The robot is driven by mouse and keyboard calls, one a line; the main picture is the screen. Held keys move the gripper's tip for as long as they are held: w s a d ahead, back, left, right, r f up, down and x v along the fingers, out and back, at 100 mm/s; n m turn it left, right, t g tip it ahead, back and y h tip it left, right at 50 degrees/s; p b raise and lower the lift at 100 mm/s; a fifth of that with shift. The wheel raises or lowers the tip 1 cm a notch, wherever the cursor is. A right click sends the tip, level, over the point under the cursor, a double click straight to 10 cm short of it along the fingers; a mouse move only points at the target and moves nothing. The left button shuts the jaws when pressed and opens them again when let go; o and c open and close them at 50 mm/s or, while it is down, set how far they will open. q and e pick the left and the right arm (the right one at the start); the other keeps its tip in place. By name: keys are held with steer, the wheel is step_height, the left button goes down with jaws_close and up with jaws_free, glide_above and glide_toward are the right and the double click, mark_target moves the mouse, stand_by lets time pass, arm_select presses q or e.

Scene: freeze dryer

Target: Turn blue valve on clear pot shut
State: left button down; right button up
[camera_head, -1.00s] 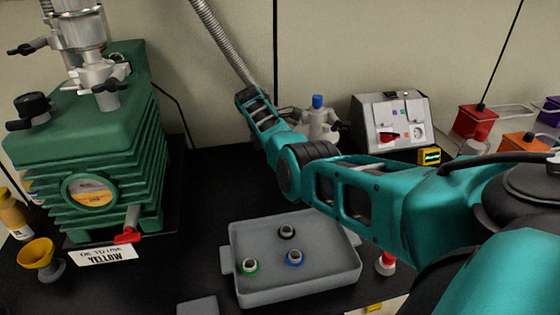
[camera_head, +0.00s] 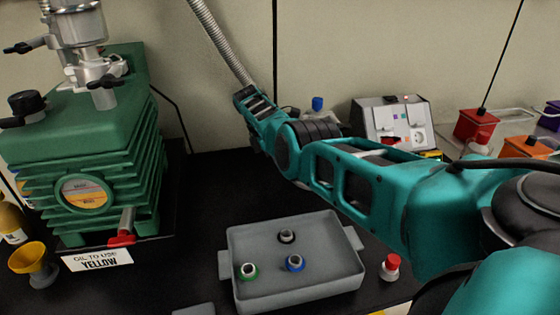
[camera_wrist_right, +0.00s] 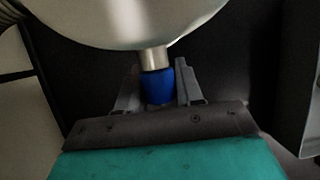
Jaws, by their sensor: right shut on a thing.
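In the right wrist view a blue valve knob (camera_wrist_right: 158,87) sits on a short metal stem under a large pale rounded vessel (camera_wrist_right: 135,20), which looks like the pot. My right gripper (camera_wrist_right: 157,92) has one finger on each side of the knob and is shut on it. In the head view my right arm reaches toward the back wall, and its fingers are hidden behind the arm. A blue cap (camera_head: 318,103) shows just behind the arm; I cannot tell whether it is the same blue part. My left gripper is out of view.
A green pump (camera_head: 85,150) stands at left, with a yellow funnel (camera_head: 30,259) in front. A grey tray (camera_head: 260,292) holds three ringed fittings. A grey socket box (camera_head: 392,118) stands behind my right arm. A ribbed hose (camera_head: 222,40) runs down the wall.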

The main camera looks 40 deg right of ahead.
steer(key=o, duration=1)
steer(key=shift+s, duration=0.1)
steer(key=shift+c, duration=0.2)
arm_select(q)
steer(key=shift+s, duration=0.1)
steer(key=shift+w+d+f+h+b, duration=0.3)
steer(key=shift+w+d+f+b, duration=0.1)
steer(key=shift+b, duration=0.55)
arm_select(e)
steer(key=v, duration=1.2)
steer(key=shift+r, duration=0.4)
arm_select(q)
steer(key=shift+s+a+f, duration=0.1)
arm_select(e)
steer(key=shift+a, duration=0.1)
